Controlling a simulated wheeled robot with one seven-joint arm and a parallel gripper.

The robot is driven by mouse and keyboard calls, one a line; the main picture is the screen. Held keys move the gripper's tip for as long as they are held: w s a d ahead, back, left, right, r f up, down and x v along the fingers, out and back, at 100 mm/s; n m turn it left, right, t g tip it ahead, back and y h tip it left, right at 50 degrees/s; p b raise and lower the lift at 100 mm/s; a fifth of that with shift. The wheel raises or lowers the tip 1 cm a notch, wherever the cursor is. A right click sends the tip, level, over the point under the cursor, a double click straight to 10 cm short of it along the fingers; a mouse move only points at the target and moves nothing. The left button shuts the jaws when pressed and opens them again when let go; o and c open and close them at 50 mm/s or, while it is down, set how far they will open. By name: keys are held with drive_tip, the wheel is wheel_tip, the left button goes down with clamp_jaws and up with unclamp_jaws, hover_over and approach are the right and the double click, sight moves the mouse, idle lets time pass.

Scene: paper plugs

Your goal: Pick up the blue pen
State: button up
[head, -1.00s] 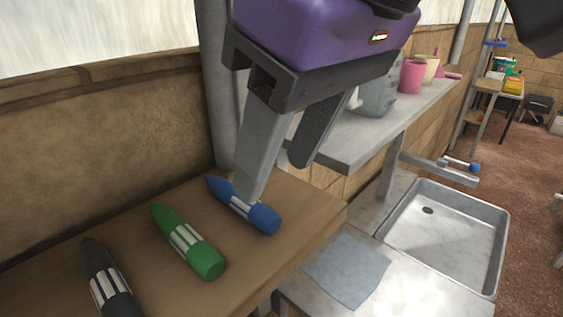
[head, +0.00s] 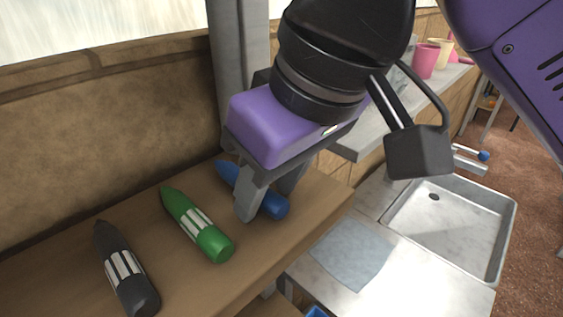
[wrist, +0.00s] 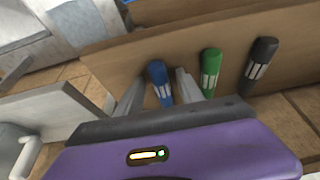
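The blue pen (head: 273,205) lies on the brown wooden shelf at the right end of a row of pens. My gripper (head: 262,203) is down at the blue pen, with its near finger in front of the pen's middle in the head view. In the wrist view, the blue pen (wrist: 159,82) lies between the two open fingers of my gripper (wrist: 158,90), with visible gaps. The pen's middle is partly hidden by the finger in the head view.
A green pen (head: 198,225) and a black pen (head: 126,270) lie to the left on the same shelf (head: 60,270). A grey post (head: 240,60) stands behind. A metal sink (head: 455,228) and a blue-grey cloth (head: 350,253) are lower right.

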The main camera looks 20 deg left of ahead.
clamp_jaws()
